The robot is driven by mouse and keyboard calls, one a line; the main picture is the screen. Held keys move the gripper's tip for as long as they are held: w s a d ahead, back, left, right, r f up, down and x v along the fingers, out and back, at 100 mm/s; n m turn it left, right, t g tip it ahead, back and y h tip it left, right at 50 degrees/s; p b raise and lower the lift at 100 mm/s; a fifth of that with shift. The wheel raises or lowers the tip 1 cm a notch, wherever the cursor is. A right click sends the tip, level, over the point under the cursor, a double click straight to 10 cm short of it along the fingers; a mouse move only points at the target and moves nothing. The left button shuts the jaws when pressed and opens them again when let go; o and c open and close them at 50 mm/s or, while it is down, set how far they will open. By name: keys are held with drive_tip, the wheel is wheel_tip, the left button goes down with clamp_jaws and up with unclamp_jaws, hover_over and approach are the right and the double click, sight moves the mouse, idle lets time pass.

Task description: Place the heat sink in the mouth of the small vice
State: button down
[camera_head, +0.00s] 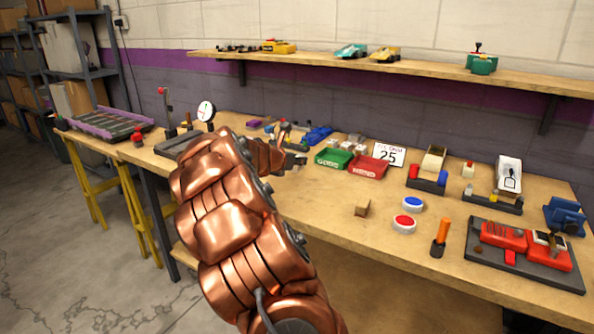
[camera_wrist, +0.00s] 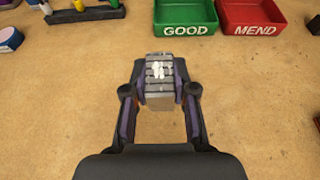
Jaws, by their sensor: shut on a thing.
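In the wrist view the heat sink (camera_wrist: 160,73), a small grey finned block with a pale mark on top, sits between the fingertips of my gripper (camera_wrist: 160,88). The fingers are shut on its two sides. The block is in front of the green GOOD bin, over or near bare bench; its height cannot be told. In the head view my gripper (camera_head: 292,160) is near the bins, partly hidden by my copper arm, and the heat sink is not clear there. A blue vice-like device (camera_head: 566,217) stands at the bench's far right end, well away from my gripper.
The green bin (camera_head: 334,158) and red bin (camera_head: 368,167) stand behind my gripper. Right of my arm are a wooden block (camera_head: 362,208), red button (camera_head: 404,223), blue button (camera_head: 413,204), orange-handled tool (camera_head: 440,238) and red fixture on a dark plate (camera_head: 482,262).

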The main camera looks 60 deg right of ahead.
sight(296, 169)
drive_tip(key=shift+f+b, duration=0.5)
drive_tip(key=shift+f, duration=1.25)
drive_tip(key=shift+f, duration=0.1)
drive_tip(key=c, duration=0.9)
unclamp_jaws()
drive_tip(key=shift+c, duration=0.2)
drive_tip(key=shift+a+r, duration=0.15)
drive_tip(key=shift+r, duration=0.05)
drive_tip(key=p+v, duration=0.1)
drive_tip(key=v, duration=0.9)
drive_tip(key=shift+w, duration=0.1)
drive_tip(key=shift+v, duration=0.9)
drive_tip(key=shift+f, duration=0.1)
